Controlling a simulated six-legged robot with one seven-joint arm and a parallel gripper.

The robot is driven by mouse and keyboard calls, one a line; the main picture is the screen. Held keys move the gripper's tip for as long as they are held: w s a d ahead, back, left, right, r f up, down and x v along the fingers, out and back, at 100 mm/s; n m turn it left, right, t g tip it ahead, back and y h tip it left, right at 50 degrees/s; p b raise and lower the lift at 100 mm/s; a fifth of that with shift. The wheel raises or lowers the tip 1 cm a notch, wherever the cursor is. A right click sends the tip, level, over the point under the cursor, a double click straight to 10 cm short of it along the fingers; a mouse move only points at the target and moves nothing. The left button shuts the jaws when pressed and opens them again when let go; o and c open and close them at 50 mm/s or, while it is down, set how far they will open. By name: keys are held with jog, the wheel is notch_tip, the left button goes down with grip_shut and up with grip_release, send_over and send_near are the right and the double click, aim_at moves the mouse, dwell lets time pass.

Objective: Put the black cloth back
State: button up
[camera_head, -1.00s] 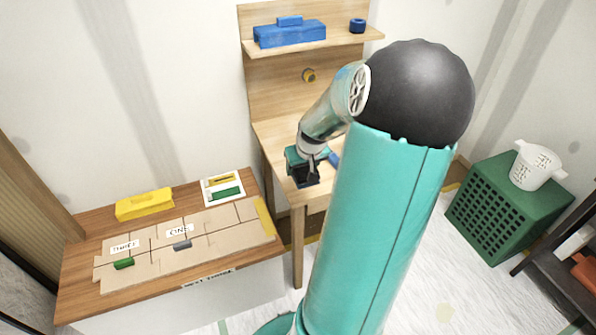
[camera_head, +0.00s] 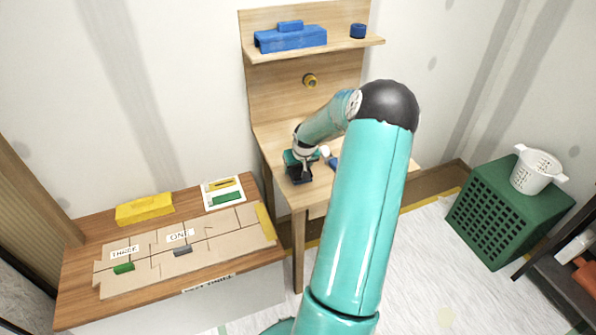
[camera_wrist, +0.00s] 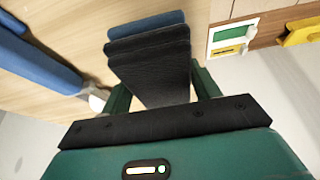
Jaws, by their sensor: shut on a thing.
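The black cloth (camera_wrist: 155,70) is a folded dark pad. In the wrist view it stands out between the two fingers of my gripper (camera_wrist: 160,95), which is shut on it. A blue layer (camera_wrist: 145,22) shows just beyond its far edge; I cannot tell whether the two touch. In the head view my gripper (camera_head: 300,175) is over the front left part of the wooden desk (camera_head: 313,195), with the dark cloth small and partly hidden at its tip.
A blue object (camera_wrist: 38,50) and a small white item (camera_wrist: 94,100) lie on the desk beside the cloth. A low table with cardboard (camera_head: 215,235) and a yellow box (camera_head: 144,208) stands left. A shelf with a blue toolbox (camera_head: 290,38) is above. A green crate (camera_head: 507,215) stands right.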

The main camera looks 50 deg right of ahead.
jog(key=shift+f, duration=0.9)
jog(key=shift+f, duration=0.4)
jog(key=o, duration=1)
jog(key=shift+f, duration=0.1)
